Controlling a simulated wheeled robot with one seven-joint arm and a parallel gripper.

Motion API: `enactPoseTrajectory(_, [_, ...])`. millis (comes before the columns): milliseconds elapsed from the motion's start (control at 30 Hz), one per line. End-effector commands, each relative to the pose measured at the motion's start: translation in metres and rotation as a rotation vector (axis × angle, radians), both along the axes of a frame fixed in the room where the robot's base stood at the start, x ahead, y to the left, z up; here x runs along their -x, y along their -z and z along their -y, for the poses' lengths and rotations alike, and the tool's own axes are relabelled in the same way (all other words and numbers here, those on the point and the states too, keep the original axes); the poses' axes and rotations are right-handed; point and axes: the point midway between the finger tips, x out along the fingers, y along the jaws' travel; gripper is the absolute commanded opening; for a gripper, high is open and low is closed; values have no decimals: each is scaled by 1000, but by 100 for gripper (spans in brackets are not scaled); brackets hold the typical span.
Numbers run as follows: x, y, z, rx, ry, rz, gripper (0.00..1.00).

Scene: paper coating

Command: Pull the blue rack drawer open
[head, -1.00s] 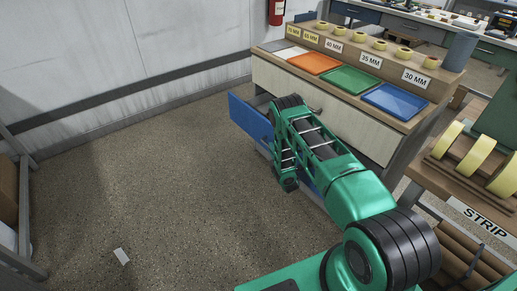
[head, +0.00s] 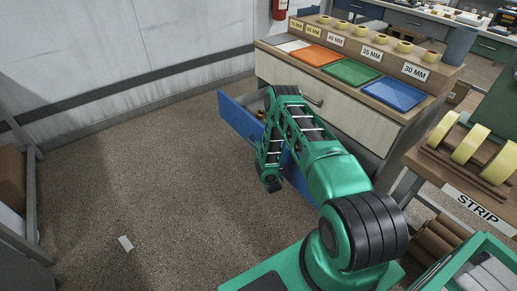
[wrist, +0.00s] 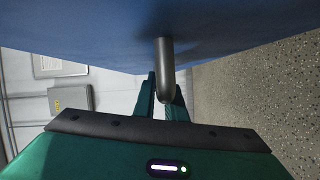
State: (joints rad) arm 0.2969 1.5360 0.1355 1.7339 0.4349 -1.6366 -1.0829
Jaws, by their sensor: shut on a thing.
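The blue drawer (head: 237,116) juts out from the rack below a pale front panel in the head view. Some small yellowish things show inside it at its left part. My green arm hides much of the drawer's front and its handle. In the wrist view the drawer's blue face (wrist: 90,28) fills the top, and a grey bar handle (wrist: 164,75) stands out from it. My gripper (wrist: 164,98) has its green fingers on either side of the handle, shut on it.
The pale drawer (head: 335,110) above has its own handle. Coloured trays, such as the green tray (head: 350,72), lie on the rack top. A strip table (head: 445,165) with yellow rolls stands to the right. Open floor (head: 150,190) lies in front and left.

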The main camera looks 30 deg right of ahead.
Motion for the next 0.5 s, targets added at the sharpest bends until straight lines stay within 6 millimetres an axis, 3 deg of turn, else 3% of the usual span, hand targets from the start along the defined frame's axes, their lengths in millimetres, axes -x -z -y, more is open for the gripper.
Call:
enactPoseTrajectory(67, [5,5,1,-2,2,-12,0])
enactPoseTrajectory(100, [5,5,1,-2,3,-13,18])
enactPoseTrajectory(167, [5,5,1,-2,3,-12,30])
enactPoseTrajectory(500, [5,2,1,-1,3,-6,30])
